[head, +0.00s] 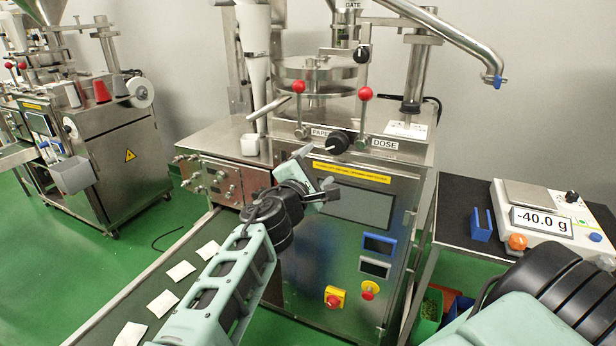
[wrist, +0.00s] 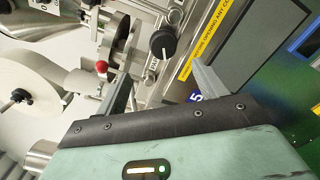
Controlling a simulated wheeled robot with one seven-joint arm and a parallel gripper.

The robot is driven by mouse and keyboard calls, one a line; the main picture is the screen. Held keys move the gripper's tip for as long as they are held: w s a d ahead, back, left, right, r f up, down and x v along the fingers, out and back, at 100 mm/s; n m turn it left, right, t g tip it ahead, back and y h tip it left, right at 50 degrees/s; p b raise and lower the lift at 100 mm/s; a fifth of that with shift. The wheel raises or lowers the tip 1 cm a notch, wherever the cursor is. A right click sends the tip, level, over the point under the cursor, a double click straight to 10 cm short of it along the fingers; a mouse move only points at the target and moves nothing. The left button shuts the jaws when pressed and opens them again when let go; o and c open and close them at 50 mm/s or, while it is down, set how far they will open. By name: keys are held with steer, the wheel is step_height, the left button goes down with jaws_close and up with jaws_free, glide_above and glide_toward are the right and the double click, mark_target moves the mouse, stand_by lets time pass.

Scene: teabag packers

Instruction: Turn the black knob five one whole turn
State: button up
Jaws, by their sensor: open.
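A round black knob (head: 339,141) sits on the sloped top edge of the steel machine, between the labels PAPER and DOSE. It also shows in the wrist view (wrist: 163,42), ahead of the fingers and roughly between them. My gripper (head: 315,169) is open and empty, just below and left of the knob in the head view, apart from it. In the wrist view my gripper (wrist: 163,67) has its two fingers spread. A blue label with a 5 (wrist: 195,97) shows beside the right finger, partly hidden. No number shows on the knob itself.
Red-ball levers (head: 298,87) (head: 365,94) rise on both sides of the knob. A yellow strip (head: 351,172) and a dark screen (head: 353,204) lie below. Another black knob (head: 362,54) is near the GATE label. A conveyor (head: 150,277) with teabags runs at left.

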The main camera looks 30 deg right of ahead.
steer(key=shift+v, duration=2.25)
steer(key=shift+r+p, duration=0.15)
steer(key=shift+p, duration=0.35)
